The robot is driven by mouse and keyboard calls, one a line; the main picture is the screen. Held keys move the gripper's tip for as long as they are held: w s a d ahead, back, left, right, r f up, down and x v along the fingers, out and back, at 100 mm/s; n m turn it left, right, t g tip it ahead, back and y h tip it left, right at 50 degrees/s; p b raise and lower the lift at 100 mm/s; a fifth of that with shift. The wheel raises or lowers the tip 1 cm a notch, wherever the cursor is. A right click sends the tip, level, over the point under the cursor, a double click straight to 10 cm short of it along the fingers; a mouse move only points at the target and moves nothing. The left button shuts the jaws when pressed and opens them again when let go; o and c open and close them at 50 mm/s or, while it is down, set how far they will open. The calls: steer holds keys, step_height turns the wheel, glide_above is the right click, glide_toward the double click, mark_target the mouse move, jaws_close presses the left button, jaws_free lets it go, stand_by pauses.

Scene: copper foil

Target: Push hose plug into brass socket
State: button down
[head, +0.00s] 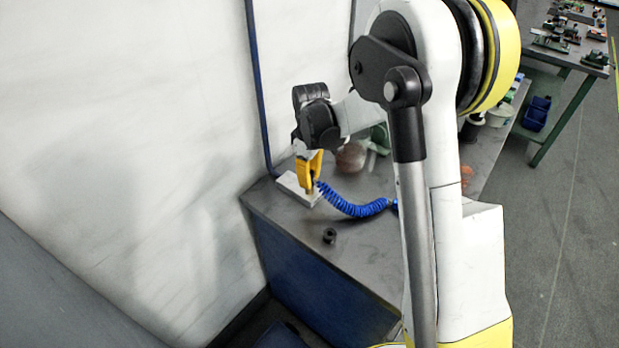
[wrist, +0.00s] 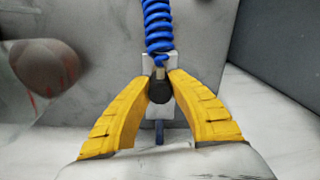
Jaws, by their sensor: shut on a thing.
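My gripper (head: 311,184) has its yellow fingers closed at the pale block (head: 292,187) on the bench. In the wrist view, the fingertips (wrist: 160,90) pinch a dark round plug body (wrist: 160,92) from both sides. A small brass-coloured metal part (wrist: 160,72) shows just beyond the plug body. The blue coiled hose (wrist: 158,28) leads away from there, and in the head view the hose (head: 352,208) curves right across the bench. The block also shows behind the fingers in the wrist view (wrist: 175,139). I cannot make out the brass socket or whether the plug touches it.
A black ring-shaped piece (head: 330,236) lies on the grey bench (head: 365,250) in front. A reddish-brown round thing (head: 350,156) stands behind the hose. A pale wall (head: 130,120) rises close on the left. My arm covers the right of the bench.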

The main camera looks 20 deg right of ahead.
steer(key=c, duration=0.8)
jaws_free()
steer(key=shift+r+p, duration=1.85)
steer(key=shift+r, duration=1.2)
